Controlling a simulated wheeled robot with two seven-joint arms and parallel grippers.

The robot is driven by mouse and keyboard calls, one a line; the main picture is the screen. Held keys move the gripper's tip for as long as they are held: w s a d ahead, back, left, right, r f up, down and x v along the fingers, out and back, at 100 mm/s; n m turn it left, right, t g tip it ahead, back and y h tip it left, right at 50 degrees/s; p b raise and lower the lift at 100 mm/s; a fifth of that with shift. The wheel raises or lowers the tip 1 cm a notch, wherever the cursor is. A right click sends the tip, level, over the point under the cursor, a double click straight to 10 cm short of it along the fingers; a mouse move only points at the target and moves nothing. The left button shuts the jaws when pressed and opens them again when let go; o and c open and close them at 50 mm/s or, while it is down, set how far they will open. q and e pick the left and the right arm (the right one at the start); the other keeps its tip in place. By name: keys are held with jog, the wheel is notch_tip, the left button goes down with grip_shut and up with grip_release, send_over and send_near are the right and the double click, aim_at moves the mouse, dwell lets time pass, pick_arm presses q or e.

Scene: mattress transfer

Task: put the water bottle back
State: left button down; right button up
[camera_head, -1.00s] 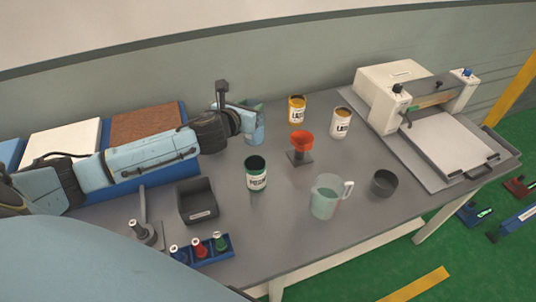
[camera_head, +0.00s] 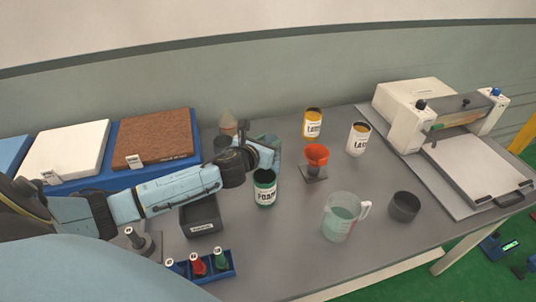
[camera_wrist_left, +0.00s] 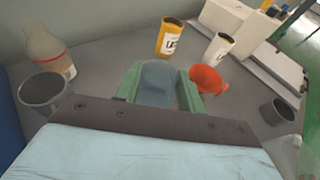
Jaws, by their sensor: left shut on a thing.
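My left gripper (camera_head: 268,152) is in the middle back of the table, just behind the dark green can (camera_head: 264,190) in the head view. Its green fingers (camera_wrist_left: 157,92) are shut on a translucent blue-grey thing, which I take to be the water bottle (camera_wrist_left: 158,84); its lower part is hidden. A beige bottle with a tapered top (camera_head: 228,124) stands by the wall behind my wrist. It also shows at the left of the wrist view (camera_wrist_left: 48,48). My right gripper is not in view.
A red funnel on a stand (camera_head: 316,155), yellow can (camera_head: 313,122), white can (camera_head: 358,138), measuring jug (camera_head: 343,222) and dark cup (camera_head: 404,206) stand to the right. A white machine (camera_head: 405,100) fills the back right. A black bin (camera_head: 200,218) and blue rack (camera_head: 225,272) are in front.

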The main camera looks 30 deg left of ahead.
pick_arm(q)
jog(key=shift+f+b, duration=0.45)
jog(key=shift+f, duration=1.5)
jog(key=shift+s+f+b, duration=0.25)
jog(key=shift+f+b, duration=0.15)
jog(key=shift+f, duration=0.25)
jog(key=c, duration=0.9)
grip_release()
jog(key=shift+s+d+f, duration=0.1)
jog(key=shift+d+f, duration=0.05)
jog(key=shift+f, duration=0.05)
jog(key=shift+o, duration=0.2)
jog(key=shift+r, duration=0.15)
jog(key=shift+r+p, duration=0.3)
jog(key=shift+p, duration=0.05)
jog(key=shift+s+r, duration=0.2)
jog(key=a+r+v, duration=0.1)
jog(key=v, duration=1)
jog(key=shift+d+p, duration=0.35)
jog(key=shift+p, duration=0.05)
jog(key=shift+f, duration=0.1)
